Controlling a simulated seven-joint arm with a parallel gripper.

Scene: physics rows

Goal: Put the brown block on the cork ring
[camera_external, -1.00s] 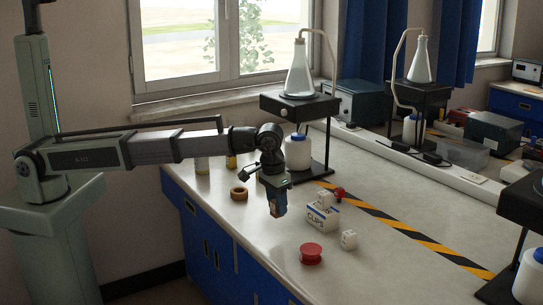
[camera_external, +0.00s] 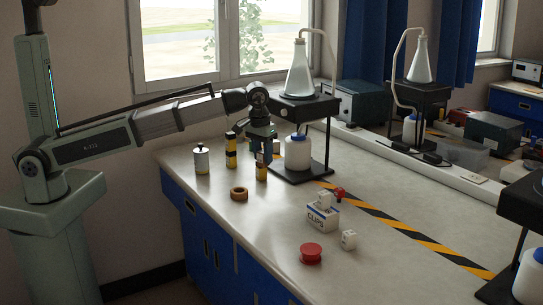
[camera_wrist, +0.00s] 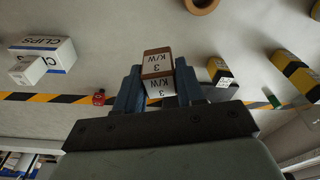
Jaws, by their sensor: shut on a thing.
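My gripper (camera_external: 262,148) is raised above the bench at its far left part, in front of the flask stand. In the wrist view my gripper (camera_wrist: 158,88) is shut on the brown block (camera_wrist: 157,62), which has white faces marked "3 K/W" and sits between the two blue fingers.
The flask stand (camera_external: 322,150) is close on the right. Bench around the ring's front is clear.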

